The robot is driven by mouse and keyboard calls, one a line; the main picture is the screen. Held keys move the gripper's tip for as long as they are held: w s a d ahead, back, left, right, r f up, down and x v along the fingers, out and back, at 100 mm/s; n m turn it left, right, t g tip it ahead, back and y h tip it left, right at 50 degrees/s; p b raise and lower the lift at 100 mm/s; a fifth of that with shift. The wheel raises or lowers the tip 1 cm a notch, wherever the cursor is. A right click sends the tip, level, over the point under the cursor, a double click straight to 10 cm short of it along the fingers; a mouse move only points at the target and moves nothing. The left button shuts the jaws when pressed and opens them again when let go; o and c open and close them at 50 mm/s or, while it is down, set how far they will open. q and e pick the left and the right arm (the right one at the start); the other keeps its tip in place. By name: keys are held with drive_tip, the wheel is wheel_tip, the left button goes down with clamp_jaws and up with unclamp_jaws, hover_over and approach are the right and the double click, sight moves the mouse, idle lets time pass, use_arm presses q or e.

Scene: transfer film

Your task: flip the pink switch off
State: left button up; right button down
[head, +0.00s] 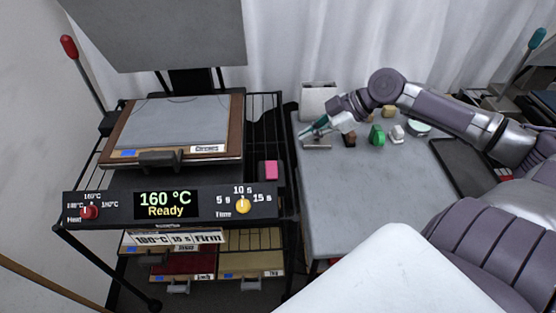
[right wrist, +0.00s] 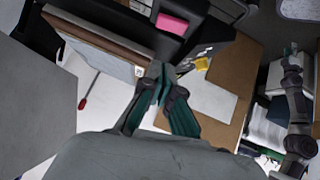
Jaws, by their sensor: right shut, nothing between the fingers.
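The pink switch (head: 268,170) is a small pink block on the right side of the heat press, just behind the front panel. It also shows in the right wrist view (right wrist: 172,24), near the top. I cannot tell its on or off position. My right gripper (head: 307,134) is shut and empty, right of and behind the switch, above the grey table's left end. Its teal fingers show together in the right wrist view (right wrist: 160,73), apart from the switch.
The press panel has a lit display (head: 166,205) reading 160 °C Ready, a red knob (head: 89,212) and a yellow knob (head: 243,204). The raised plate (head: 155,30) stands above. Green and yellow small items and a white bin (head: 318,100) stand on the table (head: 350,200).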

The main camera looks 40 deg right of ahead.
use_arm(q)
drive_tip(key=shift+w+a+f, duration=0.15)
drive_tip(key=shift+a, duration=0.2)
use_arm(e)
drive_tip(key=shift+r, duration=0.1)
drive_tip(key=b, duration=0.4)
hover_over(269, 165)
drive_tip(key=s+d, duration=0.2)
drive_tip(key=f, duration=0.6)
drive_tip(key=shift+s+a+f, duration=0.2)
drive_tip(key=shift+f, duration=0.1)
drive_tip(key=f, duration=0.2)
drive_tip(key=shift+w+d+f+p, duration=0.15)
drive_tip(key=shift+w+f+p, duration=0.1)
drive_tip(key=shift+f+p, duration=0.15)
drive_tip(key=shift+d+f, duration=0.1)
drive_tip(key=shift+f, duration=0.65)
use_arm(q)
wheel_tip(269, 165, down, 3)
drive_tip(key=shift+d+f, duration=0.1)
